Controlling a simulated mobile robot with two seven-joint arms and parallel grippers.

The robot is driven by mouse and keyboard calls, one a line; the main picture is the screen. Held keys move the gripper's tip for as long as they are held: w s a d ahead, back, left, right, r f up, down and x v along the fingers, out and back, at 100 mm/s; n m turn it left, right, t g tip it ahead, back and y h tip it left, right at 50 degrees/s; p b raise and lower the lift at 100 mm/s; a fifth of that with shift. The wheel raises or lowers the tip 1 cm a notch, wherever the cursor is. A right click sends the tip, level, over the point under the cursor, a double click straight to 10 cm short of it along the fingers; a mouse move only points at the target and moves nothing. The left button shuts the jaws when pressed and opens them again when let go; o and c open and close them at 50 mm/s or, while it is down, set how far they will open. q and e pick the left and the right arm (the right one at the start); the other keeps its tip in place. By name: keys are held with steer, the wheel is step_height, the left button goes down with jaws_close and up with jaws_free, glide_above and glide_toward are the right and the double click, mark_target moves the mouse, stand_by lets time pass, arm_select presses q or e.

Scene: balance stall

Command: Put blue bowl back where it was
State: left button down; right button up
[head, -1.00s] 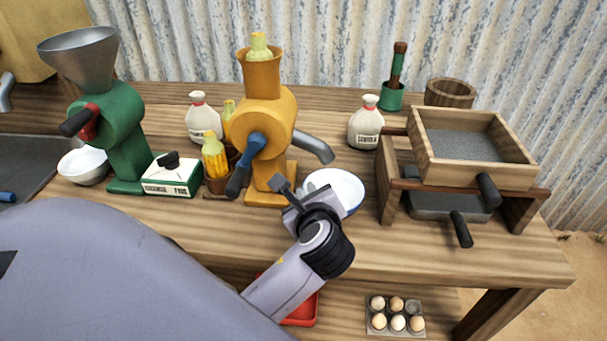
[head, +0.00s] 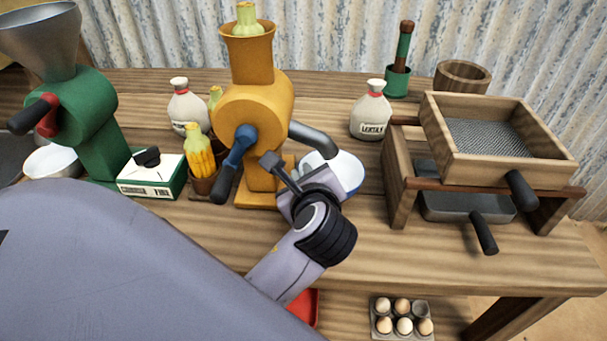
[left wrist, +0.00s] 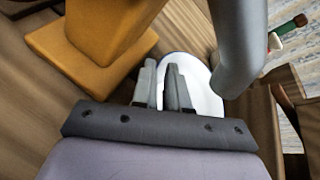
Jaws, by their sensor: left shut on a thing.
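The blue bowl (head: 349,172), white inside with a blue outer side, is at the foot of the orange mill (head: 255,107), below its grey spout (head: 315,139). My left gripper (head: 292,176) is at the bowl's near left side and hides part of it. In the left wrist view its two fingers (left wrist: 164,85) are close together at the rim of the bowl (left wrist: 203,98), shut on it. I cannot tell whether the bowl touches the table. My right gripper is not in view.
A green mill (head: 85,120) with a white bowl (head: 50,162) stands at left. A wooden sieve frame (head: 400,187) stands at right. The table front (head: 430,258) is clear. An egg tray (head: 402,318) is below.

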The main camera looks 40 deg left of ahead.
arm_select(q)
steer(key=shift+d+f, duration=0.1)
steer(key=shift+f, duration=0.1)
steer(key=shift+s+r, duration=0.1)
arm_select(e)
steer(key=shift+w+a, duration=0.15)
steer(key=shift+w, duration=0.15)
arm_select(q)
steer(key=c, duration=1.1)
jaws_free()
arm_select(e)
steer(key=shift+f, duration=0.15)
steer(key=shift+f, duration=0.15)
